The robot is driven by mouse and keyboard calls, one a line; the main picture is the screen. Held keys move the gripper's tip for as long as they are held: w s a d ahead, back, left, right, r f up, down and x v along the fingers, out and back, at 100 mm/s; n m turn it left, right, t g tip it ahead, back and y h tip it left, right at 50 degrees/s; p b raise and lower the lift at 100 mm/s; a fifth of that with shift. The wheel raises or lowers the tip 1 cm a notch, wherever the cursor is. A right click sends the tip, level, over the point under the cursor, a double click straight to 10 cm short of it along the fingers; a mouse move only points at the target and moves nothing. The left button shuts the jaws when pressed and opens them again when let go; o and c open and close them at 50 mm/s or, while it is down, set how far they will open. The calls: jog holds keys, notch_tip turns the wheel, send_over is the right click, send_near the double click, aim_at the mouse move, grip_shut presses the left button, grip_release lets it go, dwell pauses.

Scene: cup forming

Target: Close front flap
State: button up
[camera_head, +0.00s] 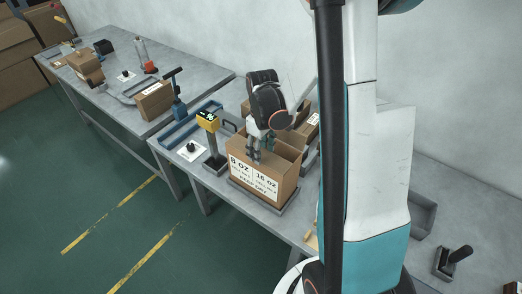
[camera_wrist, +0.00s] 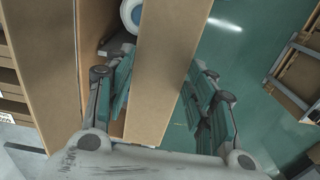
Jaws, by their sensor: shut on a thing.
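An open brown cardboard box (camera_head: 278,158) with a white "8 OZ / 16 OZ" label on its front stands in a grey tray (camera_head: 262,207) on the metal table. My gripper (camera_head: 257,150) is at the front upper edge of the box. In the wrist view, a cardboard panel (camera_wrist: 168,60), apparently the front flap, runs between the two fingers of my gripper (camera_wrist: 160,88), which are shut on it. A white and blue round item (camera_wrist: 131,14) shows beside the panel, partly hidden. The panel's exact angle is unclear in the head view.
A yellow-headed device on a post (camera_head: 207,122) stands left of the box. Another table (camera_head: 110,80) holds more boxes and tools. My arm hides much of the right side.

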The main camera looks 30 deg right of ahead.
jog(key=o, duration=1.1)
jog(key=shift+c, duration=0.2)
notch_tip(320, 180, up, 12)
